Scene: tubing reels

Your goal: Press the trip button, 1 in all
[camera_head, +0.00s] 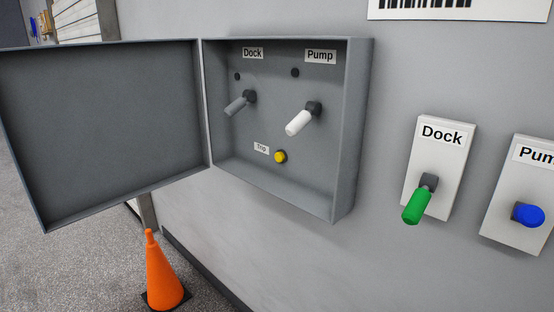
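The trip button (281,157) is a small yellow knob low inside a grey wall box (355,130). A "Trip" label (261,148) sits just to its left. The box's door (100,130) stands wide open to the left, so the button is in plain view. Above the button are a grey lever (240,102) under a "Dock" label and a white lever (303,119) under a "Pump" label. Neither of my grippers shows in the head view.
Right of the box, a "Dock" plate (444,160) carries a green lever (417,205). A "Pump" plate (508,220) carries a blue knob (528,214) and is cut by the right edge. An orange cone (162,275) stands on the floor below the door.

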